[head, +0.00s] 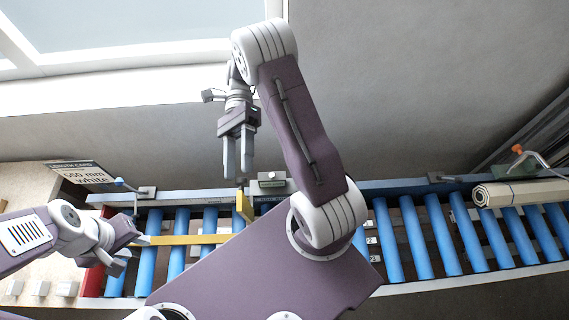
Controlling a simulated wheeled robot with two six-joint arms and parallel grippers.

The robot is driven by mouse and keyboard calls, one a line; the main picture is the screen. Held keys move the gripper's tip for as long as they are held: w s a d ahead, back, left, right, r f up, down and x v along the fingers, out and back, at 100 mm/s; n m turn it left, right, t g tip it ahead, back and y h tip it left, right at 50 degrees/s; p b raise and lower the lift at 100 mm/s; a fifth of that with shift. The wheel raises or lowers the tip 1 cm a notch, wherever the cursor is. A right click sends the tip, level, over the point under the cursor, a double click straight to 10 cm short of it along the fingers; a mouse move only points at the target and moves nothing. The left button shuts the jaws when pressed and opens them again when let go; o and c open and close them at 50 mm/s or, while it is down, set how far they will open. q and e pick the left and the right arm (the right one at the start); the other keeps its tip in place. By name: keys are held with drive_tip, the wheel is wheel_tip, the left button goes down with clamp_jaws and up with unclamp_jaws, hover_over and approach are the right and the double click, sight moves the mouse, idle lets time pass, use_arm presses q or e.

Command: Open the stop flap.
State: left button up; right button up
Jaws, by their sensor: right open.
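A yellow flap piece (244,208), which looks like the stop flap, sits at the far rail of the roller conveyor. It lies across the line of the rollers, beside a grey block with a small green label (271,184). My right gripper (238,175) points down just behind and above the flap's far end, fingers apart and empty. I cannot tell whether it touches the flap. My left gripper (136,236) is at the conveyor's left end, near a long yellow bar (190,240) lying across the rollers. My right arm hides the middle of the conveyor.
Blue rollers (413,238) run to the right between two rails. A rolled beige bundle (520,193) lies on the far right rollers, near an orange-tipped clamp (518,150). A length card reading 550 mm white (84,173) stands at the left. A wall rises behind.

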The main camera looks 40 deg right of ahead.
drive_tip(key=s+d+r+p, duration=0.1)
drive_tip(key=s+d+r, duration=0.5)
drive_tip(key=s, duration=0.3)
drive_tip(key=shift+s+d+r, duration=0.3)
drive_tip(key=shift+s+r, duration=0.1)
drive_tip(key=shift+r, duration=0.05)
